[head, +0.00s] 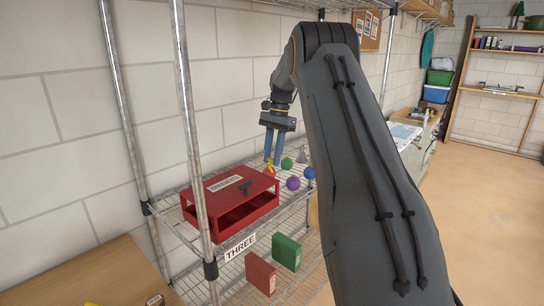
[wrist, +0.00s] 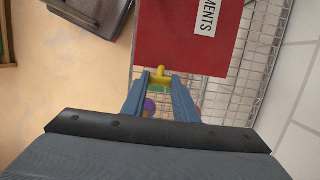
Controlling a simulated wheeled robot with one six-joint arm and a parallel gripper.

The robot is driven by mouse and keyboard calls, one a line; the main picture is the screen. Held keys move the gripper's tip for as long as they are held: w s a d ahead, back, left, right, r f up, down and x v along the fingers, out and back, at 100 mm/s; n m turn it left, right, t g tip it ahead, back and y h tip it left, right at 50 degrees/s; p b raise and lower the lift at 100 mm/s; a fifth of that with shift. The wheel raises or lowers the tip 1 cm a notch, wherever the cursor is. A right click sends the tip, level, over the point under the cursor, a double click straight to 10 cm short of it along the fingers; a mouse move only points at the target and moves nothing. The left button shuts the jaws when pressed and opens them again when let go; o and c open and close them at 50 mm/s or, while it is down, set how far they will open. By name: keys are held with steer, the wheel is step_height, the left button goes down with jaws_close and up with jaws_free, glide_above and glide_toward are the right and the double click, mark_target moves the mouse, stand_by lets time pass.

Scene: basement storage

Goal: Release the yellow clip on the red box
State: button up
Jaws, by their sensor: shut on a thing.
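The red box (head: 215,211) sits on a wire shelf, with a white label on its lid and a small black part near the lid's right side. In the wrist view the red box (wrist: 185,45) fills the top middle, and its label ends in "MENTS". The yellow clip (wrist: 160,76) is at the box's near edge, between my fingertips. My gripper (wrist: 162,78) is shut on the clip. Whether the clip is fastened cannot be told.
Green (head: 287,163), purple (head: 293,183) and blue (head: 309,172) balls lie on the shelf just right of the box. A metal post (head: 188,120) stands in front of the box. Red (head: 260,272) and green (head: 287,252) binders stand on the shelf below.

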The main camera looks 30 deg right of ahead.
steer(key=o, duration=1.1)
steer(key=shift+c, duration=0.2)
steer(key=b+v, duration=0.2)
steer(key=v, duration=0.6)
steer(key=shift+d+f, duration=0.1)
